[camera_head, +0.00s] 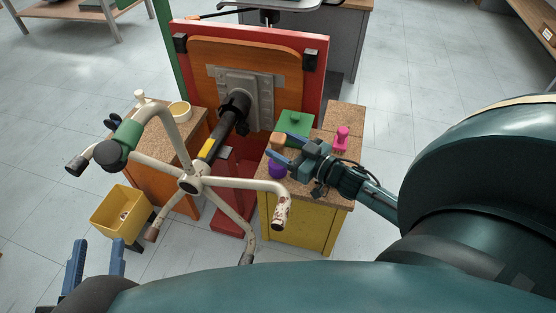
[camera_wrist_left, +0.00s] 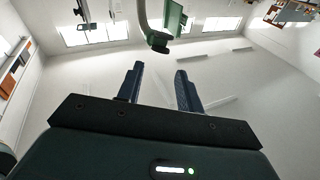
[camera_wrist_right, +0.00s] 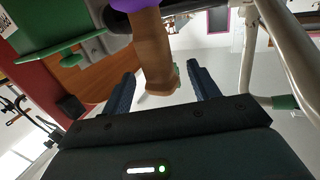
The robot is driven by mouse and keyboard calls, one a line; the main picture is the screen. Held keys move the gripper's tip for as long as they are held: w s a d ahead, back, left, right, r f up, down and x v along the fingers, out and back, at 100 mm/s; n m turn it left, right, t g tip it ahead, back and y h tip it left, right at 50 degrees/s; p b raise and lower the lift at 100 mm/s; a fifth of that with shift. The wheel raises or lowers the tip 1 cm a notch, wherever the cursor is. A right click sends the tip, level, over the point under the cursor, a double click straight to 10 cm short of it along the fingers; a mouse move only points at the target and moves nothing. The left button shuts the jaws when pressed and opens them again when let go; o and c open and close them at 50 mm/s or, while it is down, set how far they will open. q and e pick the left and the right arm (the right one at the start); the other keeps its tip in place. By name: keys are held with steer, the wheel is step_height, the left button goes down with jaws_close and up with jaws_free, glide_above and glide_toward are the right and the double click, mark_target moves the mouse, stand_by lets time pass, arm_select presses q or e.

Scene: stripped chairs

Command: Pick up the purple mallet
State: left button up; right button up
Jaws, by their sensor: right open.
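The purple mallet shows its purple part (camera_head: 277,170) on the brown top of the yellow cabinet, with a tan wooden handle (camera_head: 277,139) just above it in the head view. My right gripper (camera_head: 281,148) is open at the mallet, one finger partly covering it. In the right wrist view the brown handle (camera_wrist_right: 152,50) reaches in between the open fingers, with the purple part (camera_wrist_right: 133,4) at the top edge. I cannot tell whether the fingers touch it. My left gripper (camera_head: 96,259) is open and empty at lower left, away from the mallet.
A green box (camera_head: 295,123) and a pink object (camera_head: 342,138) stand close to the right gripper on the yellow cabinet (camera_head: 295,228). A stripped chair base (camera_head: 190,184) stands to the left, one leg near the cabinet.

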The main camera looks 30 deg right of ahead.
mark_target(272, 138)
steer(key=b+x, duration=0.1)
steer(key=x, duration=0.3)
steer(key=shift+r, duration=0.3)
jaws_close()
stand_by(0.3)
